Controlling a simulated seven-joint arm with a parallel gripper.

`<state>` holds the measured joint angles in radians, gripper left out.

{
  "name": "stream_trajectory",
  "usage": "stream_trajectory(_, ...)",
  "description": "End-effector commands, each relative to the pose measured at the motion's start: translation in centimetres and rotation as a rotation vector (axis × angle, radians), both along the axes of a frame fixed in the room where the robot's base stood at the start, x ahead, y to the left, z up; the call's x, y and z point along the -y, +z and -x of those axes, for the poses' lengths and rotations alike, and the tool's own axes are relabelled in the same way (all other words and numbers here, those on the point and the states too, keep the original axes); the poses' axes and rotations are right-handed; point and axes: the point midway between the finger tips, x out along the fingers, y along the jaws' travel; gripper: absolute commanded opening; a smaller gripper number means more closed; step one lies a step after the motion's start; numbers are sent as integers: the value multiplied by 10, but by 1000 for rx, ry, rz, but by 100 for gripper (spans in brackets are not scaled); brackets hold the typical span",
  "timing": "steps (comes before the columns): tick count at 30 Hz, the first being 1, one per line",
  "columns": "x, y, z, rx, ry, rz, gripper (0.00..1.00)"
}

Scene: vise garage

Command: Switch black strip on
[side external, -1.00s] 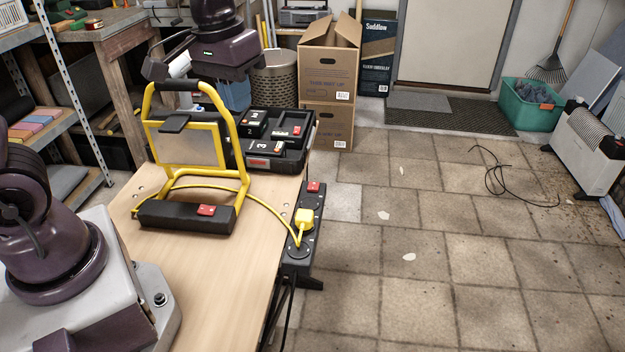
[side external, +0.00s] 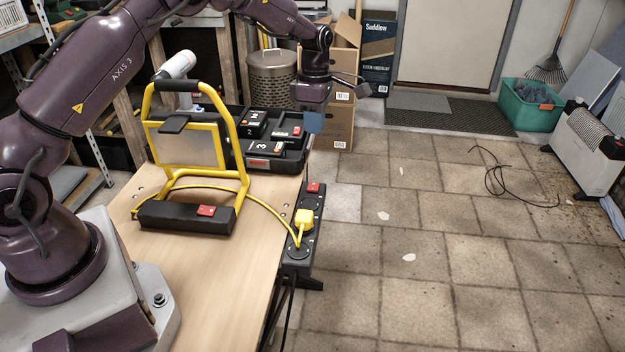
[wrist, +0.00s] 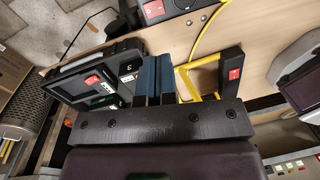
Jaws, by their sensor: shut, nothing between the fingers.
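The black strip (side external: 296,258) is fixed along the right edge of the wooden bench in the side view. Its red switch (side external: 313,187) is at its far end, and a yellow plug (side external: 303,218) sits in one of its sockets. The strip's switch end also shows at the top of the wrist view (wrist: 154,9). I cannot tell the switch's position. My gripper (side external: 313,124) points down above and beyond the strip's switch end, apart from it. Its blue fingers (wrist: 153,62) are shut and empty.
A yellow work lamp (side external: 243,180) with its own red switch stands on the bench (side external: 215,270), its cable running to the strip. A black case (side external: 285,165) with several batteries lies close to my gripper. Cardboard boxes (side external: 325,118) stand behind.

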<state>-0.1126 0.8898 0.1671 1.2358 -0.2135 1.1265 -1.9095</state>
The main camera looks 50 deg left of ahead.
Motion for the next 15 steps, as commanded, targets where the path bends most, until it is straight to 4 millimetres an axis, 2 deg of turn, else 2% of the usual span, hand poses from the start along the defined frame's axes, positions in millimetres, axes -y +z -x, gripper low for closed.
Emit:
stream_trajectory(5, 1, 0, 2, -18, 111, -5, 0)
stream_trajectory(15, 1, -1, 2, -19, 121, -6, 0)
